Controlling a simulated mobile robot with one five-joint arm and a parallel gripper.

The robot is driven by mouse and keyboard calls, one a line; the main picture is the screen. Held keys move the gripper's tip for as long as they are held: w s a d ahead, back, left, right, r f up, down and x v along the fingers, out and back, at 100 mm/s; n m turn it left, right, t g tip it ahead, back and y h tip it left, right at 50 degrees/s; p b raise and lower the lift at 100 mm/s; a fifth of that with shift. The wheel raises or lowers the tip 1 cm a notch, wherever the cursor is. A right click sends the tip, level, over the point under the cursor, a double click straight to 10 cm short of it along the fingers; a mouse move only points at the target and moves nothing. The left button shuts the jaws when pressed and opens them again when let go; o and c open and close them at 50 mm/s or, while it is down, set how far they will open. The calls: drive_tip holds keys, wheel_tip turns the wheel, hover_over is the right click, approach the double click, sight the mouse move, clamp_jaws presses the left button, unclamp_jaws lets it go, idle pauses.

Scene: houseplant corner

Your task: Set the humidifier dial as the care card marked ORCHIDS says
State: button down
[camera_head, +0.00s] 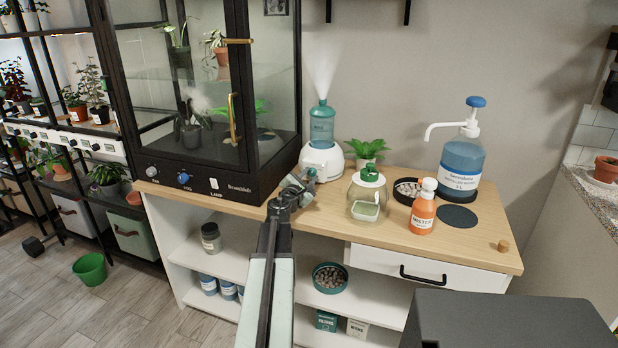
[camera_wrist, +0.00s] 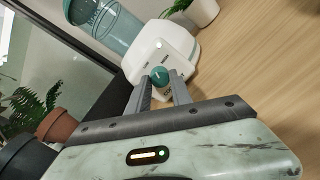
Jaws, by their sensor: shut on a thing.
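The humidifier (camera_head: 321,158) is white with a teal water bottle (camera_head: 322,124) on top, and mist rises from it. It stands on the wooden counter beside the glass cabinet. In the wrist view, the humidifier's white front (camera_wrist: 183,52) faces me with its teal dial (camera_wrist: 159,75). I see no readable care card marked ORCHIDS.
The black-framed glass cabinet (camera_head: 225,183) stands close on the left, with its own knobs. A small green plant (camera_head: 366,148), a glass jar (camera_head: 367,197), an orange bottle (camera_head: 423,208) and a large blue pump bottle (camera_head: 461,165) stand to the right on the counter (camera_head: 470,245).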

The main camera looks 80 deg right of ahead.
idle(0.4)
drive_tip(key=c, duration=1.1)
unclamp_jaws()
drive_tip(key=shift+c, duration=0.2)
drive_tip(key=shift+a, duration=0.1)
drive_tip(key=v, duration=0.7)
drive_tip(key=shift+a, duration=0.35)
